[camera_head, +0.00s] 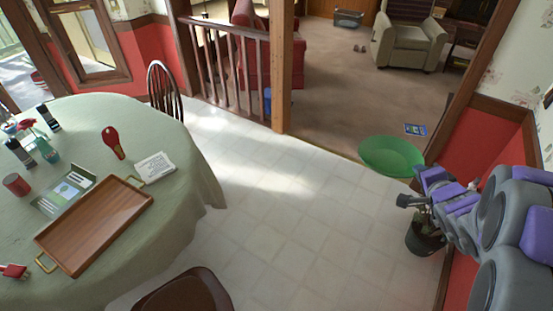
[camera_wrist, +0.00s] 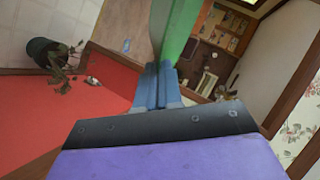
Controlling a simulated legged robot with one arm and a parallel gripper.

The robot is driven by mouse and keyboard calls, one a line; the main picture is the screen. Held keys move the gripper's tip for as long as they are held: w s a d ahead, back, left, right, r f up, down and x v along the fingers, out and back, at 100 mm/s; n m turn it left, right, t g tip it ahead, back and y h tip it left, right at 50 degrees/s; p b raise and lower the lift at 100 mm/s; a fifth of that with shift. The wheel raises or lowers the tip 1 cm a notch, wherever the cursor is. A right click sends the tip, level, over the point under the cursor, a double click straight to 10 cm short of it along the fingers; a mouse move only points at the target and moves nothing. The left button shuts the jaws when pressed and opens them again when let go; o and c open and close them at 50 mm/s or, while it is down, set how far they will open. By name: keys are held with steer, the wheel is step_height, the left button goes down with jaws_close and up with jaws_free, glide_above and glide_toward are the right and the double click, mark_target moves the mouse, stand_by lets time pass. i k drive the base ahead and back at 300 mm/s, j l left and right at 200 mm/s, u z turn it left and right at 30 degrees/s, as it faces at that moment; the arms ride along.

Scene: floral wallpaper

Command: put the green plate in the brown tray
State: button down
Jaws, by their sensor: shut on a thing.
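The green plate (camera_head: 391,156) is round and shallow, held up above the floor at the right of the head view. My gripper (camera_head: 418,178) is shut on the plate's near right rim. In the wrist view the blue fingers (camera_wrist: 158,84) close on the green plate (camera_wrist: 175,30), which shows nearly edge-on. The brown tray (camera_head: 97,222) is rectangular and wooden with brass handles. It lies on the cloth-covered table at the left, well apart from my gripper, and its inside looks empty.
A brown chair (camera_head: 185,292) stands in front. A potted plant (camera_head: 424,236) is below my arm. The tiled floor between is clear.

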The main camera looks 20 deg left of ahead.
mark_target(78, 237)
steer(key=i+j+u, duration=0.1)
steer(key=i+u, duration=0.35)
steer(key=i+l+u, duration=0.1)
steer(key=i+u, duration=0.35)
steer(key=i+l+u, duration=0.25)
steer(key=i+u, duration=0.45)
steer(key=u, duration=0.2)
steer(key=i+u, duration=0.15)
steer(key=u, duration=0.25)
steer(key=i+u, duration=0.2)
steer(key=u, duration=0.2)
steer(key=i+l+u, duration=0.1)
steer(key=u, duration=0.3)
steer(key=i+u, duration=0.4)
steer(key=i+l+u, duration=0.15)
steer(key=i+u, duration=0.25)
